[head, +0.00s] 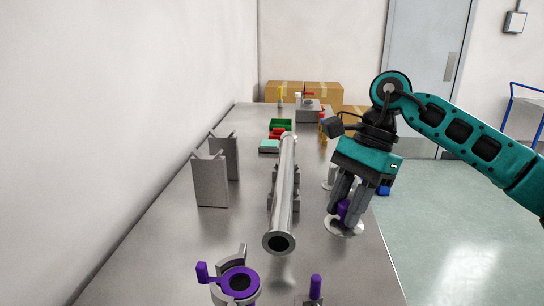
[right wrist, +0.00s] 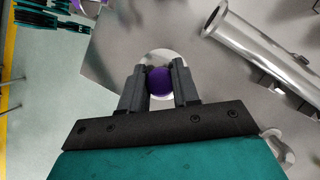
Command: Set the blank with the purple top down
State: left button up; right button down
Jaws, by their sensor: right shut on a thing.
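My right gripper (head: 340,218) points down over the right side of the steel table and is shut on the blank. The blank's purple top (head: 343,209) shows between the fingers; it also shows in the right wrist view (right wrist: 160,83) between the fingertips. The blank's white round base (head: 346,229) is below the fingers, close to the table's right edge. I cannot tell whether the base touches the table. My left gripper is not in view.
A shiny steel pipe (head: 285,190) lies lengthwise on grey supports, left of my right gripper. A holder with a purple ring (head: 240,282) and a purple peg (head: 316,286) are in front. Grey upright plates (head: 210,182) stand left. Bare table (head: 165,262) lies front left.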

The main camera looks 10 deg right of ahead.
jog(key=w+d+r+m+t+h+b, duration=0.2)
jog(key=w+d+r+m+t+b, duration=0.25)
jog(key=m, duration=1.25)
jog(key=shift+t, duration=0.55)
jog(key=f, duration=1.3)
jog(key=shift+s+d+f, duration=0.35)
jog(key=shift+s+d, duration=0.05)
jog(key=shift+f, duration=0.5)
notch_tip(320, 180, down, 4)
jog(key=shift+r, duration=0.1)
jog(key=shift+f, duration=0.25)
jog(key=c, duration=0.8)
grip_release()
